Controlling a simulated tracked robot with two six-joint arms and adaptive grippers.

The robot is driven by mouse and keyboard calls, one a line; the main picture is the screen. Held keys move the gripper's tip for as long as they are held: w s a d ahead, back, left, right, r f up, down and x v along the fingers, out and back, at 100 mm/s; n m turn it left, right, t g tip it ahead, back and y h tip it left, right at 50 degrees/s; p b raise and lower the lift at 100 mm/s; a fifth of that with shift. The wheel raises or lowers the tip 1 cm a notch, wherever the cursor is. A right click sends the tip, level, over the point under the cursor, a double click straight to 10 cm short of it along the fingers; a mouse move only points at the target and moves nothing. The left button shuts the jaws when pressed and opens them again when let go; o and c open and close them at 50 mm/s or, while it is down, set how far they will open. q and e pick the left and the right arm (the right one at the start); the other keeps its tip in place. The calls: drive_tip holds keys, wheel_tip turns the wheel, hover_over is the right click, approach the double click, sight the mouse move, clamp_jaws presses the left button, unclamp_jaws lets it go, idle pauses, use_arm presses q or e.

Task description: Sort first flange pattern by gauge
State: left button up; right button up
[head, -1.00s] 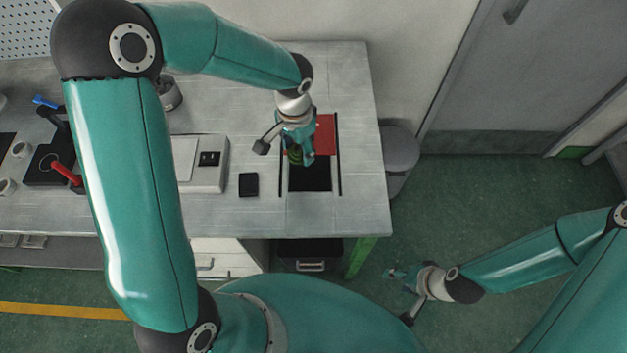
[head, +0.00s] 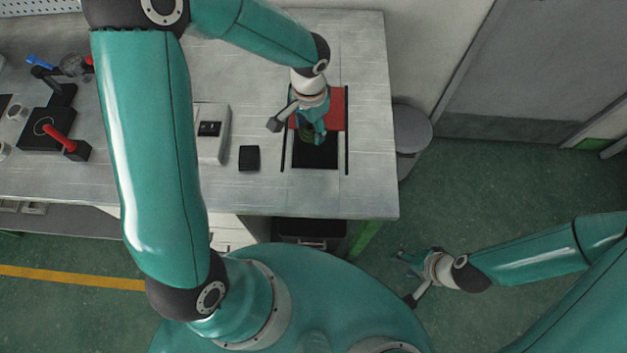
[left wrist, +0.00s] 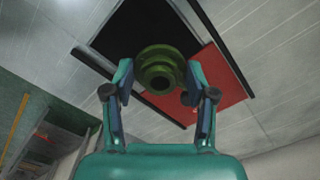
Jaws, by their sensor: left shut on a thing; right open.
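A green stepped round flange pattern (left wrist: 160,65) with a dark centre hole is between the fingers of my left gripper (left wrist: 160,92) in the left wrist view. My left gripper (head: 312,136) is shut on it. In the head view the flange pattern (head: 306,133) is partly hidden by the fingers. It is over the line between a black area (head: 317,157) and a red area (head: 336,108) on the table; I cannot tell whether it touches the surface. My right gripper (head: 408,260) is open and empty, over the floor to the right of the table.
A small black block (head: 249,158) and a white boxed device (head: 213,145) are left of the black area. A black stand with a red handle (head: 60,139) and dial gauge (head: 72,66) is farther left. Dark rails (head: 347,130) flank the two areas. A grey bin (head: 411,130) stands right of the table.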

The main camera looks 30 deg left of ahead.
use_arm(q)
drive_tip(key=o, duration=1.1)
drive_tip(key=shift+c, duration=0.2)
wheel_tip(320, 180, up, 12)
drive_tip(key=shift+f, duration=0.1)
